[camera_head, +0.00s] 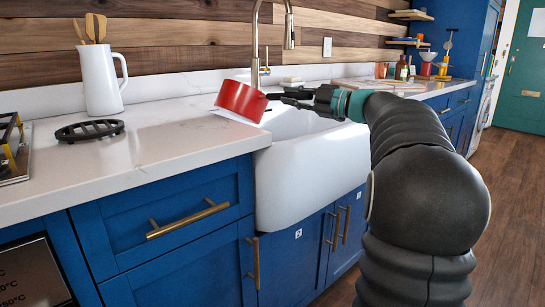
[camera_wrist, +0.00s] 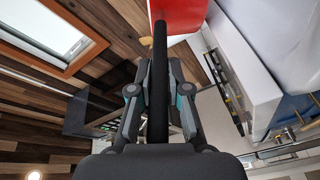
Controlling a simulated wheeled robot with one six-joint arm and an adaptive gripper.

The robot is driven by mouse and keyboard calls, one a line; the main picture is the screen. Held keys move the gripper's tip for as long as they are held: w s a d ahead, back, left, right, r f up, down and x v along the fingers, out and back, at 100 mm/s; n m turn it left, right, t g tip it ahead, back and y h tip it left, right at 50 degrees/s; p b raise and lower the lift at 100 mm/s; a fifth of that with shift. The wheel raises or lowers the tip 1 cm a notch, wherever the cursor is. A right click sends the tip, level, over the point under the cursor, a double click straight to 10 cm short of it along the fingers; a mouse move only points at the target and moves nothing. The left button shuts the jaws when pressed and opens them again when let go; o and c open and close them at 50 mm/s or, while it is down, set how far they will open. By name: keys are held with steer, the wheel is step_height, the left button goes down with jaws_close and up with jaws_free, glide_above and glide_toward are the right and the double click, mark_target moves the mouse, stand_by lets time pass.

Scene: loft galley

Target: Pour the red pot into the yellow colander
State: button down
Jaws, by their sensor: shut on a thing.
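The red pot (camera_head: 241,101) is held tilted in the air in front of the sink and the worktop. A pale strip shows along its lower left edge. My gripper (camera_head: 290,97) is shut on the pot's dark handle, to the right of the pot. In the wrist view the dark handle runs between the fingers of my gripper (camera_wrist: 160,75), and the red pot (camera_wrist: 180,14) shows at the top. I cannot see the pot's contents. I see no yellow colander in either view; most of the sink's inside is hidden.
The white sink (camera_head: 290,185) has a tall tap (camera_head: 256,45) behind it. A white jug (camera_head: 101,82) with wooden utensils and a black trivet (camera_head: 90,130) stand on the left worktop (camera_head: 165,140). Bottles and other items stand on the far worktop.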

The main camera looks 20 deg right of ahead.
steer(key=shift+d, duration=0.15)
steer(key=shift+w+d+f+m, duration=0.2)
steer(key=shift+d+f+m, duration=0.25)
steer(key=shift+f+m, duration=0.1)
steer(key=shift+d+f, duration=0.2)
steer(key=shift+w+d+f+m+t+b, duration=0.15)
steer(key=shift+d+f+m+t+b, duration=0.15)
steer(key=shift+f+m, duration=0.25)
steer(key=shift+w+d+f+m+t+b, duration=0.1)
steer(key=shift+d+f+m+t+b, duration=0.15)
steer(key=shift+f+m, duration=0.2)
steer(key=shift+w+d+f+m+t+b, duration=0.15)
steer(key=shift+d+f+m+b, duration=0.15)
steer(key=shift+f+m, duration=0.25)
steer(key=shift+w+d+f+m+t+b, duration=0.15)
steer(key=shift+f+m+b, duration=0.15)
steer(key=shift+f, duration=0.35)
stand_by(0.7)
steer(key=shift+w+d+r+m+t+p, duration=0.1)
steer(key=shift+d+r+m+t+p, duration=0.1)
steer(key=shift+d+m+p, duration=0.35)
steer(key=shift+w+d+r+m+t+p, duration=0.15)
steer(key=shift+m+p, duration=0.15)
steer(key=shift+m, duration=0.5)
steer(key=shift+d+r+m+t+p, duration=0.1)
steer(key=shift+d+m+t+p, duration=0.15)
steer(key=shift+m+p, duration=0.3)
stand_by(1.9)
